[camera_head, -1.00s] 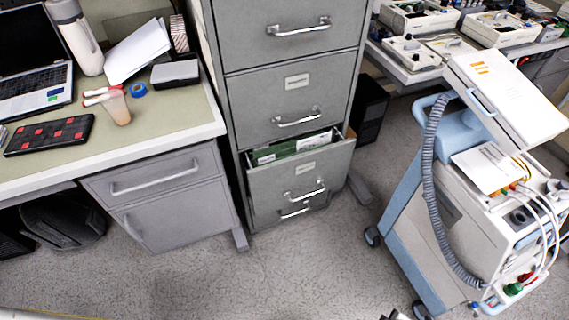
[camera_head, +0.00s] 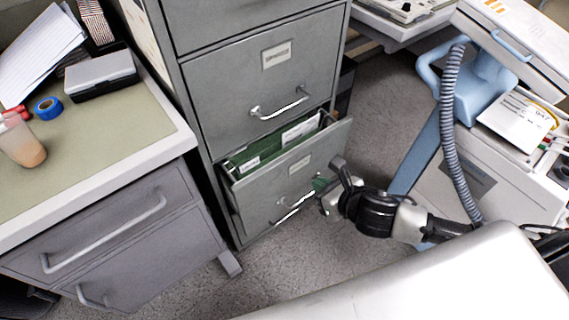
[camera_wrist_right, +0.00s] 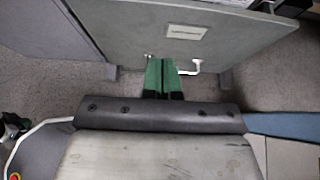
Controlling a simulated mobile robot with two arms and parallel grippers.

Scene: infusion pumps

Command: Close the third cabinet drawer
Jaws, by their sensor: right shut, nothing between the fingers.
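The grey filing cabinet (camera_head: 222,101) stands in the middle of the head view. Its third drawer (camera_head: 292,172) is pulled partly out, with green hanging files (camera_head: 262,152) showing inside. The drawer front also fills the top of the right wrist view (camera_wrist_right: 140,35), with a label and a metal handle (camera_wrist_right: 187,68). My right gripper (camera_head: 321,186) is at the drawer front, by the right part of the handle. Its green-tipped fingers (camera_wrist_right: 161,75) are together and empty, overlapping the handle in the wrist view; contact is unclear. My left gripper is not in view.
A desk with grey drawers (camera_head: 106,232) stands left of the cabinet, close to the open drawer. A medical cart (camera_head: 470,190) with a ribbed hose stands to the right. Bare speckled floor (camera_head: 385,100) lies between cabinet and cart.

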